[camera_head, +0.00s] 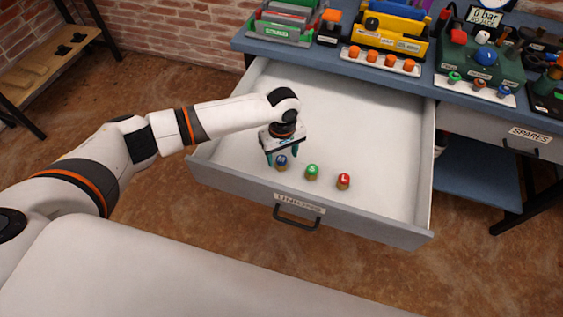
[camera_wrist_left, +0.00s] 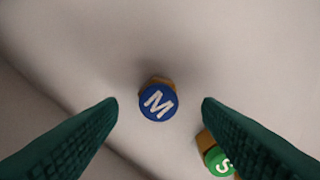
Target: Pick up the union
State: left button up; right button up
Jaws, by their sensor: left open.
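Three brass unions with coloured lettered caps stand in a row in the open drawer (camera_head: 350,115), near its front wall. The blue M union (camera_head: 281,162) is leftmost, the green S union (camera_head: 312,172) is in the middle and the red L union (camera_head: 343,181) is on the right. My left gripper (camera_head: 282,157) is open and points down over the blue M union. In the left wrist view the blue M union (camera_wrist_left: 158,102) lies between and beyond the two green fingertips, apart from both. The green S union (camera_wrist_left: 219,160) is partly hidden behind the right finger.
The drawer front carries a label reading UNIONS (camera_head: 300,203) and a dark handle (camera_head: 296,220). The bench top (camera_head: 342,66) behind holds green and yellow cases, a rack of orange caps (camera_head: 380,61) and a green gauge rig (camera_head: 482,60). The drawer's back is empty.

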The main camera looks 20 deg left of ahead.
aim_at(281, 159)
pick_arm(q)
jog(key=shift+a+f, duration=0.1)
jog(key=shift+f, duration=1.45)
jog(key=shift+c, duration=0.6)
jog(key=c, duration=1)
jog(key=shift+r, duration=0.1)
notch_tip(281, 159, up, 10)
jog(key=shift+f+p, duration=0.1)
jog(key=shift+p, duration=0.25)
